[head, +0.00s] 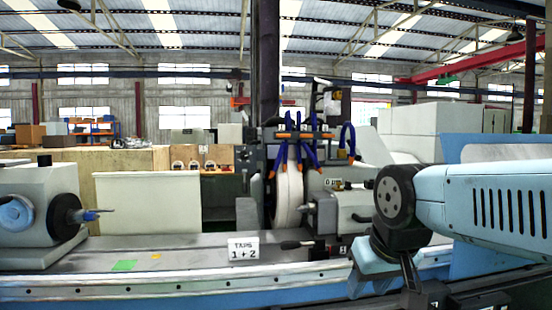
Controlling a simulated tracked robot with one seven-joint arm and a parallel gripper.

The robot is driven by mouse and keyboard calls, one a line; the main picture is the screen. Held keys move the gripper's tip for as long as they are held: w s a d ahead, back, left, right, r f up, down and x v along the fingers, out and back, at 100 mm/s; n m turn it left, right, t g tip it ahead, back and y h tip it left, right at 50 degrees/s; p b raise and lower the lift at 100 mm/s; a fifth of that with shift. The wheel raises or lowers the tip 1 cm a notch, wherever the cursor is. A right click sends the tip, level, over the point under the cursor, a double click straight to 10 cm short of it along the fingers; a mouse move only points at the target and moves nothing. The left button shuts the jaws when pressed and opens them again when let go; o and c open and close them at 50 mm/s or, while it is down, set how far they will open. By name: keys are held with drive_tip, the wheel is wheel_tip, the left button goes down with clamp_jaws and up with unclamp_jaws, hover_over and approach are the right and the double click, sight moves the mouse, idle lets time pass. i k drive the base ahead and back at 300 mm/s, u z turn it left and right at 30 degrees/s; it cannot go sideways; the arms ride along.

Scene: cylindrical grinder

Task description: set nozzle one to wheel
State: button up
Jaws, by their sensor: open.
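Several blue hoses with orange tips hang from a dark manifold above the grinding wheel (288,197). The leftmost hose, nozzle one by its place and small label (281,150), bends down with its orange tip close to the wheel's upper left side. A second hose (309,150) hangs on the right of the wheel, and another loops further right (349,138). The wheel is pale, upright and partly inside its dark guard. My gripper (410,272) is at the lower right, dark and seen poorly, open, holding nothing that I can see and well apart from the nozzles.
A "TAPS 1 + 2" sign (243,248) stands on the machine table in front of the wheel. The grey workhead (40,215) is at left, the tailstock (345,212) right of the wheel. A dark column rises behind the manifold. Free room lies over the table's left middle.

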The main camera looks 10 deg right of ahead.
sight(276, 167)
drive_tip(key=k, duration=0.65)
drive_tip(key=z, duration=0.6)
drive_tip(key=i, duration=1.8)
drive_tip(key=u, duration=0.6)
